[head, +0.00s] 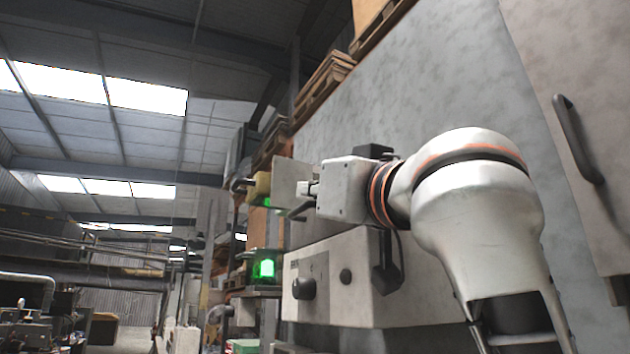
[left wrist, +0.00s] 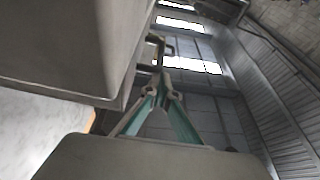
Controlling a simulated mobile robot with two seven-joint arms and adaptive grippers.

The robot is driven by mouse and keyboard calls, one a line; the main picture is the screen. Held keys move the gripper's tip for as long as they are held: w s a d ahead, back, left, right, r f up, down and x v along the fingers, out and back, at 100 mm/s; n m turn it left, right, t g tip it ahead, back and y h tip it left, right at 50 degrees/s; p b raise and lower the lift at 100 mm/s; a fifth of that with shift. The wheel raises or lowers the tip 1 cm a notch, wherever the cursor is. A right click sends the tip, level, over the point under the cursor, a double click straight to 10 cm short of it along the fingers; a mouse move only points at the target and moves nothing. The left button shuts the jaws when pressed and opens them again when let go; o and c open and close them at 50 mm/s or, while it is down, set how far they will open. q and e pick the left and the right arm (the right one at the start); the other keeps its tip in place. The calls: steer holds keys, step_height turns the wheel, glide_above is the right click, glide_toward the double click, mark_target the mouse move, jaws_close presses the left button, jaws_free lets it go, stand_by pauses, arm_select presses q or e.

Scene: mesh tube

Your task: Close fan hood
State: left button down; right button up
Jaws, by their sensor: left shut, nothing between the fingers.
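A pale grey box with a dark knob (head: 340,290) on its front hangs low at the centre in the head view; I cannot tell for certain that it is the fan hood. My left gripper (head: 303,203) is in front of the grey wall, above this box, its fingers pointing left and partly hidden. In the left wrist view the shut, empty fingers (left wrist: 168,84) show, with a large grey body (left wrist: 75,35) beside them. A dark bar handle (left wrist: 156,45) shows just beyond the fingertips; contact cannot be told. My right gripper is not in view.
A tall grey cabinet door with a dark handle (head: 577,140) stands at the right. Wooden pallets (head: 325,80) are stacked high on the wall. A green lamp (head: 265,268) glows left of the knobbed box. The hall opens out at the left.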

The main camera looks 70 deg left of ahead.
arm_select(q)
steer(key=shift+s+f, duration=0.15)
steer(key=shift+f, duration=0.3)
steer(key=shift+f, duration=0.1)
step_height(320, 180, up, 11)
steer(key=shift+d+f, duration=0.15)
steer(key=shift+d, duration=0.05)
stand_by(0.4)
